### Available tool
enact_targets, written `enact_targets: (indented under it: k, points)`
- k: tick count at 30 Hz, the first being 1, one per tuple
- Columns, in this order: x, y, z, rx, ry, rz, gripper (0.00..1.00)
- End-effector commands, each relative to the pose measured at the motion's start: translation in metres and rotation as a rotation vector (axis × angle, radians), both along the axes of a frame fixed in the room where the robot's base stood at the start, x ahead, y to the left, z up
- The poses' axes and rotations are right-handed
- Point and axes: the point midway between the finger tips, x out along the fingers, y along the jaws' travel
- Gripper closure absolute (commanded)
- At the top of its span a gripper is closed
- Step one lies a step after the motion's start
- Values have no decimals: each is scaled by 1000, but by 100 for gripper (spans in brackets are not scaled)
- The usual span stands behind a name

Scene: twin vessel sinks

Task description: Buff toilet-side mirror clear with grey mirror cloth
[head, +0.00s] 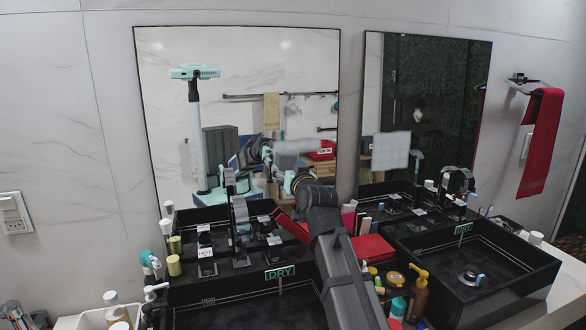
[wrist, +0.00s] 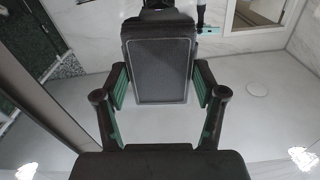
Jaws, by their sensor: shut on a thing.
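Two framed mirrors hang on the marble wall in the head view: a larger left mirror (head: 180,100) and a right mirror (head: 450,90) with a dark green reflection. A pale rectangular patch (head: 391,150) shows at the right mirror, and a fainter one at the left mirror. In the wrist view my gripper (wrist: 160,78) has its green-padded fingers on either side of a flat dark grey cloth (wrist: 160,72) with a lighter border line. In the head view my forearm reaches up before the left mirror; the gripper end is hard to separate from reflections. Cloth contact with glass cannot be told.
Black left (head: 245,312) and right (head: 530,275) sinks have dark taps behind them. A DRY sign (head: 280,272) stands at the left sink. Bottles (head: 418,290) and a red box (head: 372,247) crowd the middle. A red towel (head: 541,140) hangs at right.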

Motion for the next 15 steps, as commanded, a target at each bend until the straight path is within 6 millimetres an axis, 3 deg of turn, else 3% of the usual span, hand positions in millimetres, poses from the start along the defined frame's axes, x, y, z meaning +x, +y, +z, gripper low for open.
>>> enact_targets:
  k: [15]
  points:
    - [-9,33,1,-1,0,1,64]
